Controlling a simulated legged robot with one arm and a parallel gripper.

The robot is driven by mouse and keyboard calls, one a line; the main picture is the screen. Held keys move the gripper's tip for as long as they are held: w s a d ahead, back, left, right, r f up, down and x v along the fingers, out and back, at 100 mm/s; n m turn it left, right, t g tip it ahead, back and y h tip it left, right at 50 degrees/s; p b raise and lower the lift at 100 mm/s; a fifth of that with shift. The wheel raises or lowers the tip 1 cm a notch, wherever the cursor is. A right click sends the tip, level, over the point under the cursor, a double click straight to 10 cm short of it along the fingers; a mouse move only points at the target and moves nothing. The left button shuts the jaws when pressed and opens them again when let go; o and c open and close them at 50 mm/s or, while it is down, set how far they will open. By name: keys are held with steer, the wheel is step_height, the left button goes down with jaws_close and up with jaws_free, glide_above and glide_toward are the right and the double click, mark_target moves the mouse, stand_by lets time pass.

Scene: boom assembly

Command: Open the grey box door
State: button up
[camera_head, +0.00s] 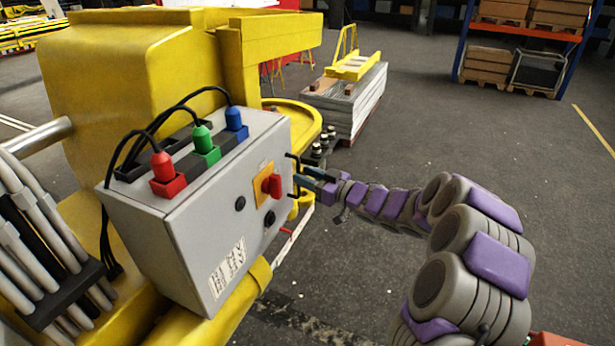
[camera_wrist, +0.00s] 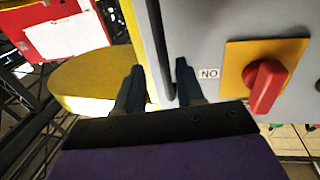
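The grey box (camera_head: 190,240) is fixed to the yellow machine, and its door looks shut. A red rotary switch (camera_head: 271,185) on a yellow plate sits on the door; it also shows in the wrist view (camera_wrist: 266,86). A dark handle (camera_head: 293,158) stands near the door's right edge. My gripper (camera_head: 312,178) is at this edge, beside the handle. In the wrist view the gripper's (camera_wrist: 158,85) fingers are apart, one on each side of the dark handle bar (camera_wrist: 158,40). I cannot tell whether either finger touches it.
Red (camera_head: 164,168), green (camera_head: 203,140) and blue (camera_head: 235,119) plugs with black cables stand on top of the box. The yellow machine (camera_head: 130,70) is behind it. A pallet stack (camera_head: 350,100) stands farther back. Open floor (camera_head: 460,130) lies to the right.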

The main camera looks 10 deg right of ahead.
steer(key=shift+a, duration=0.55)
steer(key=c, duration=0.5)
steer(key=shift+c, duration=0.9)
steer(key=shift+d, duration=0.2)
jaws_close()
